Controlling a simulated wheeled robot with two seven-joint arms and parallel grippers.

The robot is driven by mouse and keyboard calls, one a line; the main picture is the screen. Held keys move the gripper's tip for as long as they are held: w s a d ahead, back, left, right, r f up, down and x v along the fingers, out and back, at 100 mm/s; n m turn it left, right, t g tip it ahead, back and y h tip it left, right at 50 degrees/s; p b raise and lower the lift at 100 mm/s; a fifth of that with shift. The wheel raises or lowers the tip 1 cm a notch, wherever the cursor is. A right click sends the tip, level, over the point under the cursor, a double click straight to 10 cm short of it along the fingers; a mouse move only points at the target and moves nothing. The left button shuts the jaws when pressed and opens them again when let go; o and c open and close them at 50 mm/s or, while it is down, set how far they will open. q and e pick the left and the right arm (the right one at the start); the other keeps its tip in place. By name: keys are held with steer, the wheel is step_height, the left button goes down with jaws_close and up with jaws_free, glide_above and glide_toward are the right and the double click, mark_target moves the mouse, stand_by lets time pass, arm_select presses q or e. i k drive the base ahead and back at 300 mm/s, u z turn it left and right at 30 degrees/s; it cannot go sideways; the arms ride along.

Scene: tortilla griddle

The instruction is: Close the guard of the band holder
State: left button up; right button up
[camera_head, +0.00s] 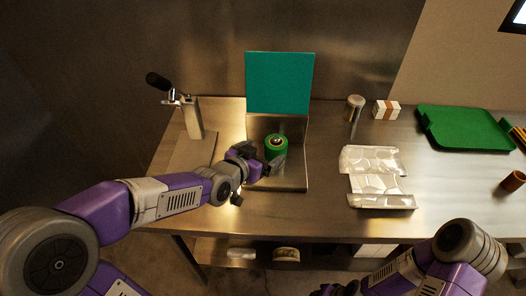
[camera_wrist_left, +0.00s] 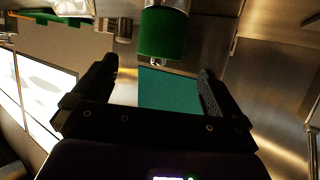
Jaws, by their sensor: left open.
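The band holder (camera_head: 292,182) is a metal stand on the steel table. A green roll (camera_head: 276,143) stands on it. The teal guard panel (camera_head: 279,83) is raised upright at the back of the holder. My left gripper (camera_head: 264,167) is open beside the roll, low over the holder's left part. In the left wrist view, the roll (camera_wrist_left: 163,32) and the teal panel (camera_wrist_left: 168,90) show beyond my spread, empty fingers (camera_wrist_left: 150,85). My right gripper (camera_head: 338,289) is dark and cut off at the bottom edge, so its jaws cannot be made out.
A metal lever press (camera_head: 194,118) stands to the left. To the right are a clear crumpled wrap (camera_head: 376,175), a metal canister (camera_head: 354,105), a white box (camera_head: 386,109), a green tray (camera_head: 464,130) and a brown cup (camera_head: 513,181). The table front is mostly clear.

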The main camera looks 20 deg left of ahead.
mark_target(277, 82)
steer(key=k, duration=1)
